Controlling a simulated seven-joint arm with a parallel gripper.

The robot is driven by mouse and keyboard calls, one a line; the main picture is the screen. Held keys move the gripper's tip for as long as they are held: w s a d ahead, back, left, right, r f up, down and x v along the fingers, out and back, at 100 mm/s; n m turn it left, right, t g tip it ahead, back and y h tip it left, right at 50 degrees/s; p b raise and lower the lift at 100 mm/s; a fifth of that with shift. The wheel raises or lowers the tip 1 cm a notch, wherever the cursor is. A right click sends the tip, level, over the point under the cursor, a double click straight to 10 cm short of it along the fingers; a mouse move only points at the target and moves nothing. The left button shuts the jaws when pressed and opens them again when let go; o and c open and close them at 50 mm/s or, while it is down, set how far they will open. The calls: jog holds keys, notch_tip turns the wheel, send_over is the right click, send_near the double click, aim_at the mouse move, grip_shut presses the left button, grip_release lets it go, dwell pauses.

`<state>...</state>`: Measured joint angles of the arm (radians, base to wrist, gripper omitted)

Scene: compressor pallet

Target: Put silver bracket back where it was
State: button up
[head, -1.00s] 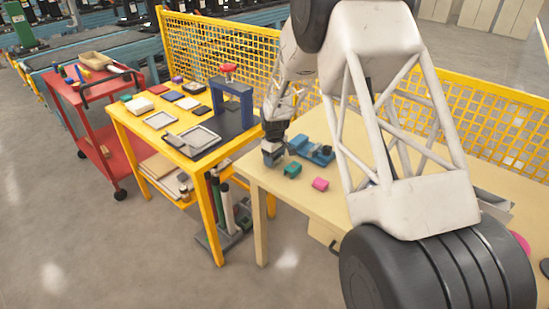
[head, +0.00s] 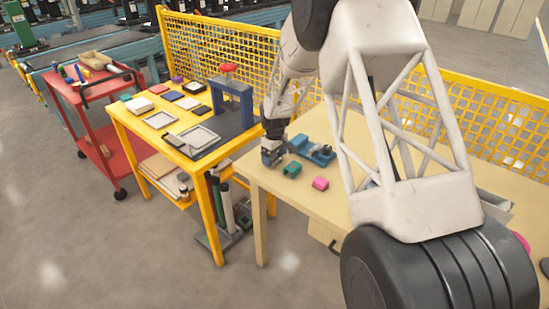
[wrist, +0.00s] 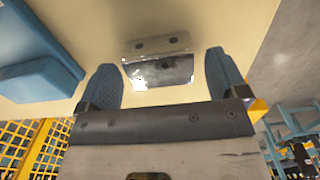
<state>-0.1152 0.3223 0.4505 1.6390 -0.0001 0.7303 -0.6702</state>
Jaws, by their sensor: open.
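The silver bracket (wrist: 158,68) shows in the wrist view as a shiny bent plate with holes in its upper flange. It lies on the tan table (wrist: 120,22), ahead of my gripper (wrist: 162,78). The two blue fingers are spread apart, one on each side of the bracket, with visible gaps. In the head view my gripper (head: 270,158) is low at the left end of the tan table. The bracket cannot be made out there.
A blue vise (head: 318,153) stands right of my gripper; a blue body shows left in the wrist view (wrist: 38,78). A yellow bench (head: 150,122) with trays and a blue press (head: 234,100) stands left.

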aim_at(275, 157)
notch_tip(275, 157, up, 11)
dwell(0.5)
jog(key=shift+r, duration=0.1)
dwell(0.5)
jog(key=shift+r, duration=0.1)
jog(key=s+d+r+m+t, duration=0.1)
jog(key=s+d+r+m, duration=0.15)
jog(key=s+r, duration=0.7)
jog(key=s+d+r+m, duration=0.2)
jog(key=s+d+r, duration=0.35)
jog(key=s, duration=0.75)
jog(key=s+d+r+m, duration=0.1)
jog(key=s+m, duration=0.1)
jog(key=s, duration=1.3)
jog(key=s+d+r+m+t, duration=0.1)
jog(key=s+r+m, duration=0.1)
jog(key=s, duration=1.3)
jog(key=shift+s+r+m+t, duration=0.15)
jog(key=shift+s+m+t, duration=0.1)
jog(key=shift+m+t, duration=0.1)
